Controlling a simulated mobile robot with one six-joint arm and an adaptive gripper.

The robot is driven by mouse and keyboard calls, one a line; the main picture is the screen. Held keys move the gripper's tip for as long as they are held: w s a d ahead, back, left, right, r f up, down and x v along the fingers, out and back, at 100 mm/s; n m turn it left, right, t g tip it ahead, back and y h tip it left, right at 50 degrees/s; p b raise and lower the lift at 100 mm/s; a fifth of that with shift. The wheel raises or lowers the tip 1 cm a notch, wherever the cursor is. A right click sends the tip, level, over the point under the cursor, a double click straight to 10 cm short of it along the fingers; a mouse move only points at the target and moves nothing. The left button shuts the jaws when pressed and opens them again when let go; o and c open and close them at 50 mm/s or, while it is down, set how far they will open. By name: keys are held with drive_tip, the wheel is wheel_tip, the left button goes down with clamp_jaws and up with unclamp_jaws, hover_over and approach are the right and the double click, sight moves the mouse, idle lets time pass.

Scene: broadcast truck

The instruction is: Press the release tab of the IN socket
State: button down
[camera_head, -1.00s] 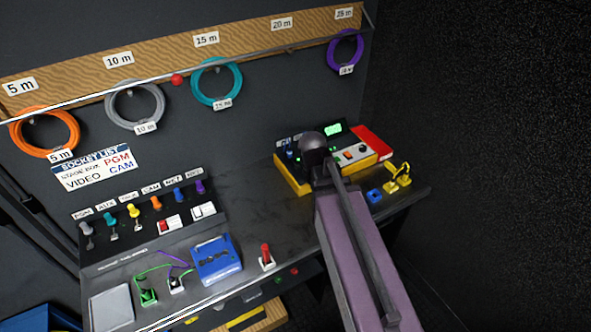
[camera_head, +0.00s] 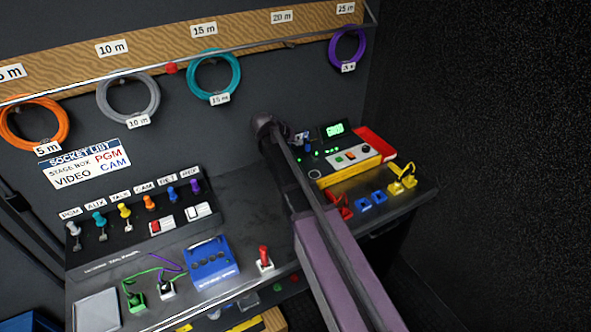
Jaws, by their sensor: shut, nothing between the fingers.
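A tester-like box (camera_head: 352,160) with a yellow edge, green lights and a lit green display (camera_head: 335,129) stands at the right of the bench. At its left end is a small blue and pale part (camera_head: 302,138), close behind my arm. It is too small to read as the IN socket, and no release tab can be made out. My dark arm joint (camera_head: 268,127) and arm cover the bench just left of the box. My gripper is not visible; it is hidden behind the arm or out of the picture.
A red connector (camera_head: 345,207), blue connectors (camera_head: 371,200) and a yellow one (camera_head: 403,180) lie along the bench edge before the box. A row of coloured plugs (camera_head: 125,212), a blue case (camera_head: 212,262) and a red switch (camera_head: 264,258) stand left. Cable coils (camera_head: 213,77) hang above.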

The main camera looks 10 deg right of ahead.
drive_tip(key=shift+f, duration=0.15)
wheel_tip(320, 180, down, 8)
drive_tip(key=b, duration=0.8)
drive_tip(key=shift+f+b, duration=0.25)
drive_tip(key=shift+b, duration=0.15)
drive_tip(key=shift+f, duration=0.15)
idle(1.4)
drive_tip(key=shift+w+f+b, duration=0.1)
drive_tip(key=shift+f+b, duration=0.2)
drive_tip(key=shift+b, duration=0.15)
